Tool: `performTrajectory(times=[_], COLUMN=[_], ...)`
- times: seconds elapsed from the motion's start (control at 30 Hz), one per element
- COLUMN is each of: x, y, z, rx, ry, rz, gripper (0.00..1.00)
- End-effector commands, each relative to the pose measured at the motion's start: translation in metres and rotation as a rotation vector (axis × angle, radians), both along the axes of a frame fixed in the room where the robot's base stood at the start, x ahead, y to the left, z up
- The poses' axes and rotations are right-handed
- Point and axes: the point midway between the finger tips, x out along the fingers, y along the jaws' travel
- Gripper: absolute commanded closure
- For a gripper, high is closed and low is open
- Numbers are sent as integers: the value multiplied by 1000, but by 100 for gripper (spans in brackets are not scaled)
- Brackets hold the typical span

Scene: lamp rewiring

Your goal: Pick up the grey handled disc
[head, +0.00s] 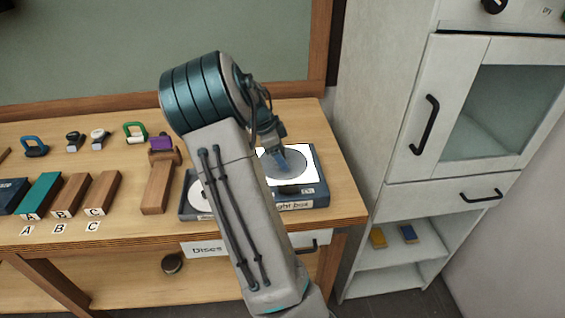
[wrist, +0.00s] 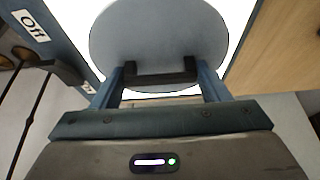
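The grey handled disc (wrist: 160,30) lies on the white lit top of the light box (head: 317,196). It also shows in the head view (head: 293,163), partly covered by my gripper. Its dark handle bar (wrist: 160,74) stands between my fingers in the wrist view. My gripper (head: 283,163) points down over the disc. In the wrist view my gripper (wrist: 160,82) has its two blue fingers wide apart, one at each end of the handle. The fingertips look very close to the handle ends; I cannot tell whether they press on it.
Several handled items, a wooden block with a purple top (head: 158,185) and lettered blocks (head: 70,195) stand further left. A white cabinet (head: 385,110) stands right of the bench.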

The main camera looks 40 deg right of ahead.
Motion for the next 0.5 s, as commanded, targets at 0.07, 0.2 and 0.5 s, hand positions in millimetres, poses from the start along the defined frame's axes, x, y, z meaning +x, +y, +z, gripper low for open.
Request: performTrajectory(times=[0.07,0.2,0.5], x=[0,0,1], y=[0,0,0], z=[1,1,26], rx=[0,0,-2], ry=[-1,-1,-5], rz=[0,0,2], gripper=[59,63,63])
